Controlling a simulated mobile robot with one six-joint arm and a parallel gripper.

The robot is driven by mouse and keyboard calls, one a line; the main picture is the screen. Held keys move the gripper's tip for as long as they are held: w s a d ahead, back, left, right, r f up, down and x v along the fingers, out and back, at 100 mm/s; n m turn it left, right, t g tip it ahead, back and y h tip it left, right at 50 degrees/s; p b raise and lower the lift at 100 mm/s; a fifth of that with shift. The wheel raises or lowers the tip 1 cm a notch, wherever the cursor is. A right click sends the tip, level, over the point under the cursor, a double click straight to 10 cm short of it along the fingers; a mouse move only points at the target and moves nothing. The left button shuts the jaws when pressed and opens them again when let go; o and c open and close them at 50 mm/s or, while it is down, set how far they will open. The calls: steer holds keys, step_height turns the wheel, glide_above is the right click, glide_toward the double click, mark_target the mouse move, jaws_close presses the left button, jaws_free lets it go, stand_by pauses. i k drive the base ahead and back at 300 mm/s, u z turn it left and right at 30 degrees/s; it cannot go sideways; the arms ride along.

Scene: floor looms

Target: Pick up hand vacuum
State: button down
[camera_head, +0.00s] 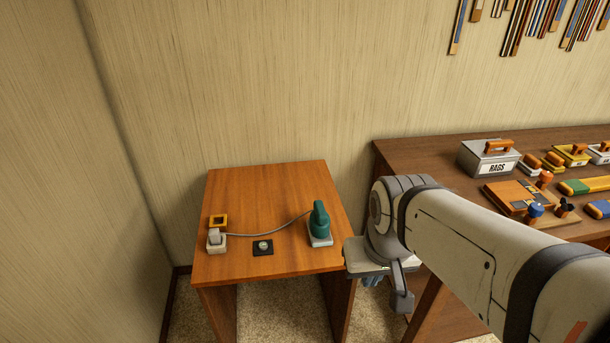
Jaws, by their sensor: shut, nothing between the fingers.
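The hand vacuum (320,222) appears to be the teal, upright item with a pale grey base near the right front of the small wooden table (265,185). A thin grey cord runs from it to a small white block (216,241) at the table's left. My gripper (373,281) is just right of the table's front right corner, apart from the hand vacuum. It is shut and empty, and is partly hidden by my wrist.
A longer dark table (410,155) on the right holds a grey box labelled RAGS (488,158) and several tools. Walls stand behind and left.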

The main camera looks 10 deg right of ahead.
mark_target(318, 224)
steer(key=i, duration=0.75)
steer(key=z, duration=0.55)
